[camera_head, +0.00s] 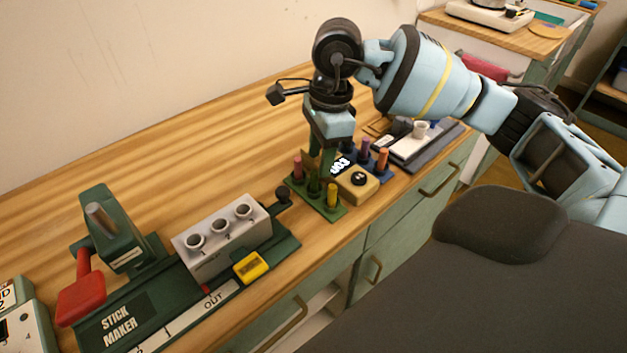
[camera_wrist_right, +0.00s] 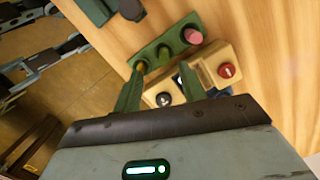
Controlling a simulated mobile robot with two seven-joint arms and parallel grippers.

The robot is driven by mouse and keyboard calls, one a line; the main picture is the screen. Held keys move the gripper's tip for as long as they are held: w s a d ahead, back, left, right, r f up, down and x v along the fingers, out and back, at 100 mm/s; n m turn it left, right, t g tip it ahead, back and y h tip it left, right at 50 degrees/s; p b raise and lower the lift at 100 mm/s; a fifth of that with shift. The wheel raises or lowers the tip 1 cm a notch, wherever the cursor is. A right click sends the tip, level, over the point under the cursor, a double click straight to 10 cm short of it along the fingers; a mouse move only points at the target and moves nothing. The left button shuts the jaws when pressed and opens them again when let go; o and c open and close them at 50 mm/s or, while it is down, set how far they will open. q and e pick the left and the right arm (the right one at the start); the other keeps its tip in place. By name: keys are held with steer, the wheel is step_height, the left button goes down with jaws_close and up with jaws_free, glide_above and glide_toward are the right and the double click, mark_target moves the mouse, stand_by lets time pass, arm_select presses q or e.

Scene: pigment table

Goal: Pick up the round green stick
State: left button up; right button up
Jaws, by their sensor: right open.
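The round green stick (camera_head: 315,187) stands upright in the middle of a green rack (camera_head: 340,212), between a pink stick (camera_head: 298,169) and a yellow stick (camera_head: 332,194). In the right wrist view the green stick (camera_wrist_right: 165,53) shows end-on, just beyond my fingertips and roughly between them. My right gripper (camera_head: 325,168) points down close over the rack. In the right wrist view my right gripper (camera_wrist_right: 161,72) has its fingers apart with nothing between them. The stick's lower end is hidden in the rack. My left gripper is in neither view.
A tan box (camera_head: 358,187) with a black knob stands right beside the rack. Orange and purple sticks (camera_head: 382,159) stand behind it. A grey block with holes (camera_head: 222,238) and the green stick maker (camera_head: 115,318) are on the left. Bare wood lies behind the rack.

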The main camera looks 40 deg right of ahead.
mark_target(315, 172)
steer(key=shift+w+a+f, duration=0.1)
steer(key=shift+w+f, duration=0.05)
steer(key=shift+f, duration=0.8)
steer(key=shift+w+a+f, duration=0.15)
steer(key=shift+f, duration=0.85)
steer(key=shift+w+a+f, duration=0.1)
steer(key=shift+w+f, duration=0.05)
steer(key=shift+f, duration=0.8)
steer(key=shift+c, duration=0.2)
jaws_close()
